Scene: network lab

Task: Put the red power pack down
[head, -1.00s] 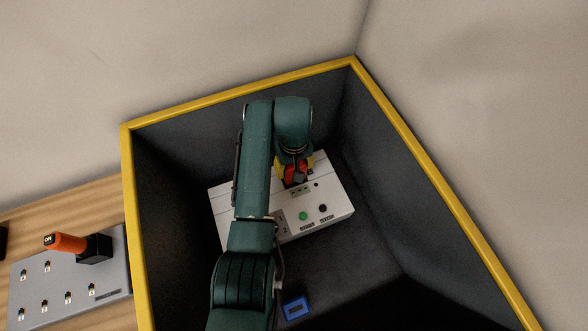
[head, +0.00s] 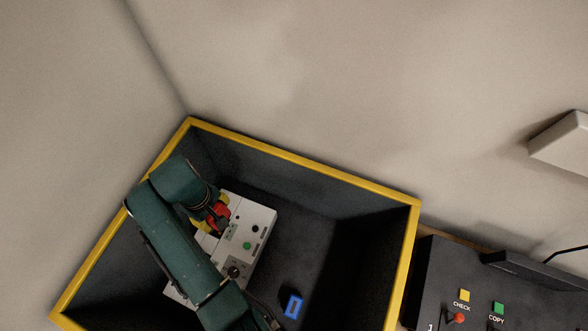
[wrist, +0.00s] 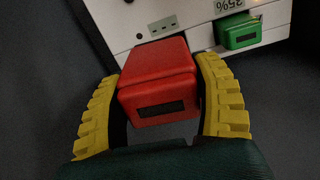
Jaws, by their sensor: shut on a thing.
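The red power pack (wrist: 157,85) is a red block with a dark label strip, between the yellow fingers of my gripper (wrist: 160,105) in the wrist view. My gripper is shut on it.
A dark bin with a yellow rim (head: 310,161) surrounds the device and my arm. A blue block (head: 293,306) lies on the bin floor, which is otherwise clear right of the device. A dark panel with CHECK and COPY buttons (head: 470,300) stands outside to the right.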

